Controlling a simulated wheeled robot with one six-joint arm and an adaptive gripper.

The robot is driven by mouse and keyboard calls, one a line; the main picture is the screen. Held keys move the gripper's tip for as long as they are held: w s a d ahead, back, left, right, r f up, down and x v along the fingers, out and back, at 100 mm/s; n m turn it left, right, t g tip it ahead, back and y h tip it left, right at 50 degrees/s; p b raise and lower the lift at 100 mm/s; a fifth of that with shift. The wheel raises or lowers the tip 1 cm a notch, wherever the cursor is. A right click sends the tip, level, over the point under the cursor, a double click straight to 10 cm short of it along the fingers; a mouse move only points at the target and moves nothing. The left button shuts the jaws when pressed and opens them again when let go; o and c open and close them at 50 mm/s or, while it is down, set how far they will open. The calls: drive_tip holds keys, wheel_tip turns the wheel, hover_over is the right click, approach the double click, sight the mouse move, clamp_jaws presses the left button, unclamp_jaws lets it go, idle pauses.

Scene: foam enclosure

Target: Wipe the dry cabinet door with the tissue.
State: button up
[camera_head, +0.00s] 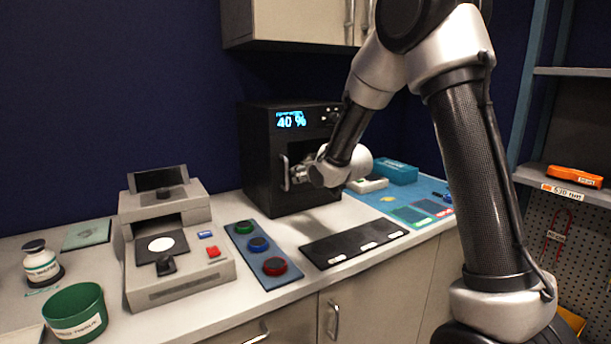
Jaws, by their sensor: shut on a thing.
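The dry cabinet (258,140) is a black box on the counter against the back wall, with a lit display reading 40 %. Its door faces forward, with an upright handle (285,173) at the left side. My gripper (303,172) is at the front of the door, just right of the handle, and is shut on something. My arm reaches in from the upper right and covers the right part of the door. The tissue is too small and too hidden by the gripper to make out clearly; I cannot tell whether it touches the door.
A grey instrument (178,265) and a pad with green, blue and red knobs (262,250) stand at left and middle. A green bin (76,312) and white jar (41,262) are far left. A black mat (352,243) lies ahead. A wall cupboard (290,20) hangs above.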

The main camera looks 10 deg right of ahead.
drive_tip(key=shift+w+a, duration=0.1)
drive_tip(key=shift+w, duration=0.15)
drive_tip(key=w+d, duration=0.2)
drive_tip(key=d, duration=0.5)
drive_tip(key=shift+w, duration=0.25)
idle(0.3)
drive_tip(key=s+a+r, duration=0.1)
drive_tip(key=s+a, duration=0.1)
drive_tip(key=a, duration=0.5)
drive_tip(key=shift+r, duration=0.25)
idle(2.8)
